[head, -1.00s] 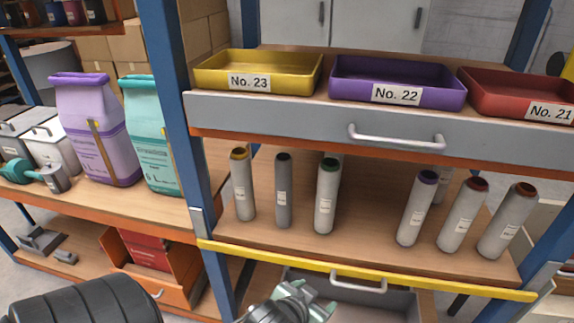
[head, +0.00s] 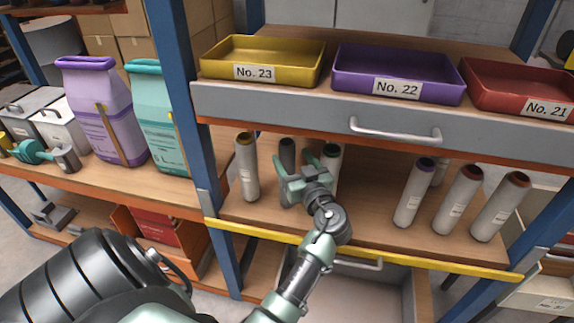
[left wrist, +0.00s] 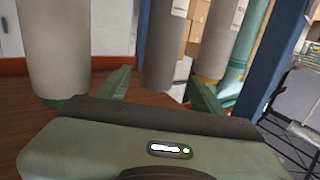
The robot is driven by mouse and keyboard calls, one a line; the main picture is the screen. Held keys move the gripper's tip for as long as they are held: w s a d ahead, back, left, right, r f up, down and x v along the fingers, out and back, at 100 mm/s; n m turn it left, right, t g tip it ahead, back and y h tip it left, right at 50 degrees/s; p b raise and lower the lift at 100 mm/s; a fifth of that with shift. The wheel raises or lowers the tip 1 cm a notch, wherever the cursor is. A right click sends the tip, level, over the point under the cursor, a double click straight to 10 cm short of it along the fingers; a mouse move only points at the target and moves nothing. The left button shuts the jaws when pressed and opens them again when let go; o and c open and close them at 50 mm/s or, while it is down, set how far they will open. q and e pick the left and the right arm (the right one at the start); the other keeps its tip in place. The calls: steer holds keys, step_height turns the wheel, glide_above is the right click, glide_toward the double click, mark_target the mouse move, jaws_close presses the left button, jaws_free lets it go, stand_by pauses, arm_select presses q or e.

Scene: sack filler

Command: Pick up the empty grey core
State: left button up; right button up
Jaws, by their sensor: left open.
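The plain grey core (head: 288,150) stands upright on the middle shelf, between a roll with a yellow-brown end (head: 246,168) and a roll with a green end (head: 331,165). My left gripper (head: 292,166) is open in front of it and hides its lower part. In the left wrist view the grey core (left wrist: 165,45) shows between the two fingers of the gripper (left wrist: 159,78), with the green-ended roll (left wrist: 55,45) to the left and the yellow-ended roll (left wrist: 211,35) to the right. Contact cannot be told. My right gripper is not in view.
Several more rolls, one with a purple end (head: 415,192), stand at the right of the shelf. A grey drawer front (head: 300,118) is above, and a yellow front edge (head: 440,258) below. A blue post (head: 180,90) is at the left.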

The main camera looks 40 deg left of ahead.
mark_target(284, 144)
arm_select(q)
steer(key=shift+w+r, duration=0.25)
steer(key=shift+w+a+r, duration=0.1)
steer(key=shift+w+a, duration=0.05)
steer(key=shift+a, duration=0.2)
steer(key=p+x, duration=0.1)
steer(key=x, duration=0.1)
steer(key=p+x, duration=0.1)
steer(key=x, duration=0.1)
steer(key=p+x, duration=0.1)
steer(key=x, duration=0.1)
steer(key=shift+a+f, duration=0.15)
steer(key=shift+f, duration=0.15)
steer(key=shift+w+a+f, duration=0.15)
steer(key=shift+w+a, duration=0.05)
steer(key=shift+a, duration=0.15)
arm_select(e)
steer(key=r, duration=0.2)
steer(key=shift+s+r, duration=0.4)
arm_select(q)
steer(key=shift+c, duration=0.3)
jaws_close()
